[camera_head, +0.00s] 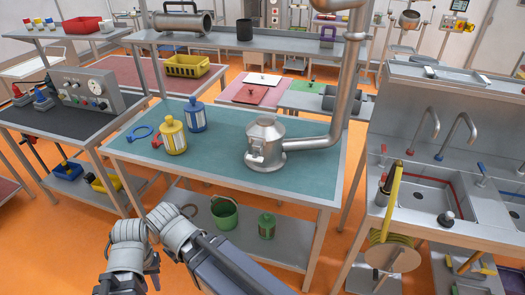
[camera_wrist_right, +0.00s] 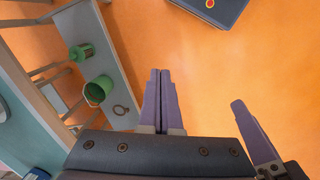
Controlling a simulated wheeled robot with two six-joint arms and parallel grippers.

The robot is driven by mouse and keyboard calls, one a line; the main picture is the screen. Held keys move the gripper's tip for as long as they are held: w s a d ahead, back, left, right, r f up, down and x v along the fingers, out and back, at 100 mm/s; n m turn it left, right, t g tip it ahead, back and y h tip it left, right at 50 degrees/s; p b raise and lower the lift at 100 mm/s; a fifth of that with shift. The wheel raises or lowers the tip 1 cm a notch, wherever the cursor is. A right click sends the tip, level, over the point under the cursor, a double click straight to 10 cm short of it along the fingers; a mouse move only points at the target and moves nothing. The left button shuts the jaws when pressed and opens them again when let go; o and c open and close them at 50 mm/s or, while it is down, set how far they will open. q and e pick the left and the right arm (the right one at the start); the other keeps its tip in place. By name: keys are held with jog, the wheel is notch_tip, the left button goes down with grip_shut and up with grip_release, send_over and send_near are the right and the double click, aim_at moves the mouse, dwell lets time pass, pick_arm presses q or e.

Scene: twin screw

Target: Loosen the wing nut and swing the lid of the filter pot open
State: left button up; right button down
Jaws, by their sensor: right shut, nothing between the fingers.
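The filter pot (camera_head: 265,146) is a shiny metal vessel standing upright on the teal-topped table (camera_head: 215,165). Its lid (camera_head: 265,124) sits on top and looks closed. A small fitting shows on its front left side; the wing nut is too small to make out. My right gripper (camera_wrist_right: 160,72) is shut and empty in the right wrist view, pointing over the floor, away from the pot. My left gripper (camera_head: 132,264) is low at the bottom left of the head view, in front of the table and apart from the pot; its fingers are not clear.
A thick metal pipe (camera_head: 340,95) rises right of the pot. A yellow canister (camera_head: 174,137), a blue canister (camera_head: 195,115) and a blue ring (camera_head: 139,133) stand or lie on the left. A green bucket (camera_head: 224,214) is on the lower shelf. A sink unit (camera_head: 440,190) stands right.

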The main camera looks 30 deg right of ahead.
jog(key=w+d+f+n+t+h+b, duration=0.2)
jog(key=w+d+f+b, duration=0.2)
jog(key=w+d, duration=0.15)
jog(key=n+t+h+b, duration=1.15)
jog(key=n+b, duration=0.65)
jog(key=n, duration=0.2)
send_near(255, 147)
jog(key=v, duration=0.4)
jog(key=shift+a+f, duration=0.2)
jog(key=shift+a, duration=0.05)
jog(key=shift+g+h, duration=0.25)
jog(key=p+x, duration=0.2)
jog(key=x, duration=0.8)
jog(key=shift+w+r, duration=0.1)
jog(key=shift+w+d+r+p, duration=0.2)
jog(key=shift+d+r+p, duration=0.05)
jog(key=shift+r+p, duration=0.3)
jog(key=shift+w+d+r+p, duration=0.15)
jog(key=shift+d+r+p, duration=0.1)
jog(key=shift+r+p, duration=0.3)
jog(key=shift+w+d+r+p, duration=0.25)
jog(key=shift+r+p, duration=0.2)
jog(key=shift+p, duration=0.15)
